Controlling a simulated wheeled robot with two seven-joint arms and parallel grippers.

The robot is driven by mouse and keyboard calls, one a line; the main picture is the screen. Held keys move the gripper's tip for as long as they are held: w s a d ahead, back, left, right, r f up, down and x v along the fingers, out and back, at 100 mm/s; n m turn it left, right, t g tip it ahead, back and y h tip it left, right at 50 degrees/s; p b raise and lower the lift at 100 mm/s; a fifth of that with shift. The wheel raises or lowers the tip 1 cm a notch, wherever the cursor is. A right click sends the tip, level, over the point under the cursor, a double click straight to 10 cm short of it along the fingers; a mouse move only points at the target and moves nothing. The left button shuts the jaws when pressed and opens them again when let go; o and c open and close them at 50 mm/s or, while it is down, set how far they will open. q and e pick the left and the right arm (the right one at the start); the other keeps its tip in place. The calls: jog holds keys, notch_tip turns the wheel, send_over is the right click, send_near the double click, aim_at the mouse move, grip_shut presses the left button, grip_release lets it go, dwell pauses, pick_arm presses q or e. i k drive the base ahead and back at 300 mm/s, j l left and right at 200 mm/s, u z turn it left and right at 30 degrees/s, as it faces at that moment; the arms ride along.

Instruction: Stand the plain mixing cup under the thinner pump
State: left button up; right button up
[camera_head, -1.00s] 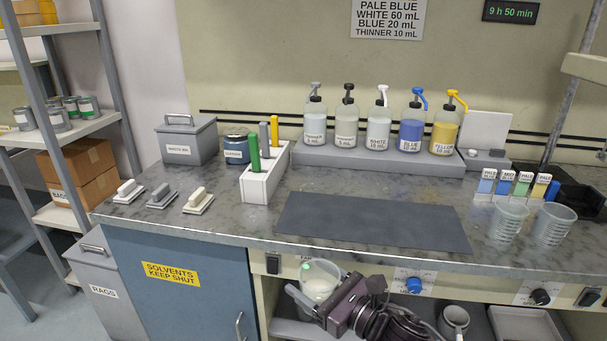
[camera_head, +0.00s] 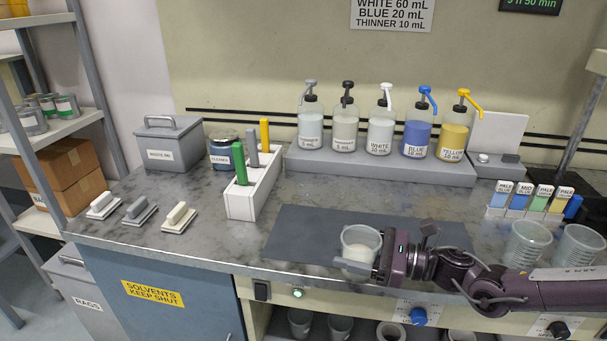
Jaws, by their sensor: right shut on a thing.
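A clear plain mixing cup (camera_head: 360,240) with pale white contents is at the front edge of the dark mat. My right gripper (camera_head: 374,264) reaches in from the right and is shut on this cup, which looks upright. I cannot tell whether its base touches the mat or hangs just above it. The thinner pump bottle (camera_head: 311,126) is the leftmost of the pump bottles on the grey ledge, with a grey pump head and pale contents. It stands behind and to the left of the cup, well apart from it. My left gripper is not in view.
The dark mat (camera_head: 300,232) has bare room left of the cup. A white holder (camera_head: 257,190) with coloured handles stands left of the mat. The raised ledge (camera_head: 410,170) carries the other pump bottles. Two clear cups (camera_head: 527,243) (camera_head: 578,249) stand at the right.

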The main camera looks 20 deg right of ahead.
aim_at(301, 183)
jog(key=i+l, duration=0.85)
jog(key=i, duration=0.1)
